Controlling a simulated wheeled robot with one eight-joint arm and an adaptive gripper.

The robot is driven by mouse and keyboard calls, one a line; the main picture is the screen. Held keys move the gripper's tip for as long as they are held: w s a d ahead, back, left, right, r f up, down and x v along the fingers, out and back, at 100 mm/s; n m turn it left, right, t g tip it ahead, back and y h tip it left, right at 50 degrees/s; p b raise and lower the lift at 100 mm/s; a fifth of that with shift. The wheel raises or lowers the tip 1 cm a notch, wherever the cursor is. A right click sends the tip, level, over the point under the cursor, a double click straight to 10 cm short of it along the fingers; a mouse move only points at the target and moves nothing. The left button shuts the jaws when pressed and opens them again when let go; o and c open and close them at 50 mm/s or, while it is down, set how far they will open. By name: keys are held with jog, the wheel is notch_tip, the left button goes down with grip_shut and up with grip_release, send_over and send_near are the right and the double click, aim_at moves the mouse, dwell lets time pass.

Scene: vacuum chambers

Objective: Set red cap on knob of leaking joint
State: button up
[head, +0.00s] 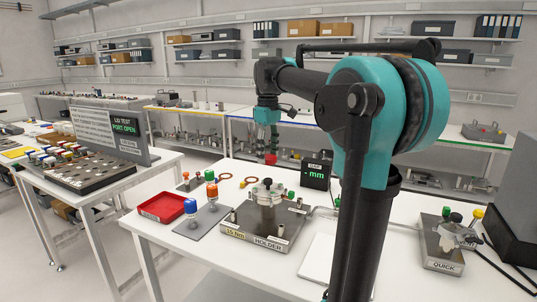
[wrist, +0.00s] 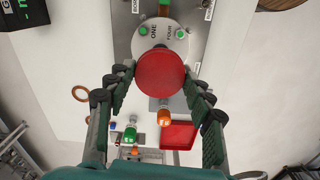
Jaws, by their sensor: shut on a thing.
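My gripper (head: 268,147) is shut on the red cap (head: 270,159), held in the air above the back of the white table in the head view. In the wrist view the round red cap (wrist: 160,76) sits between the two fingers of my gripper (wrist: 158,78). Beyond it is a round grey fixture (wrist: 162,42) with green knobs (wrist: 144,30) and labels reading ONE and FOUR. The cap hides part of this fixture. In the head view the HOLDER block (head: 262,228) carries a metal fitting with a dark knob (head: 267,182). I cannot tell which joint leaks.
A red tray (head: 163,207), blue-topped and orange-topped pieces (head: 211,190) stand left of the HOLDER block. A GAP display (head: 316,175) stands behind it. The QUICK block (head: 442,245) is at right. A screen (head: 124,127) at left reads PORT OPEN.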

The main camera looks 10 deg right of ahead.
aim_at(268, 179)
jog(key=shift+f, duration=3.65)
jog(key=o, duration=0.9)
jog(key=shift+r, duration=0.15)
jog(key=shift+r, duration=3.85)
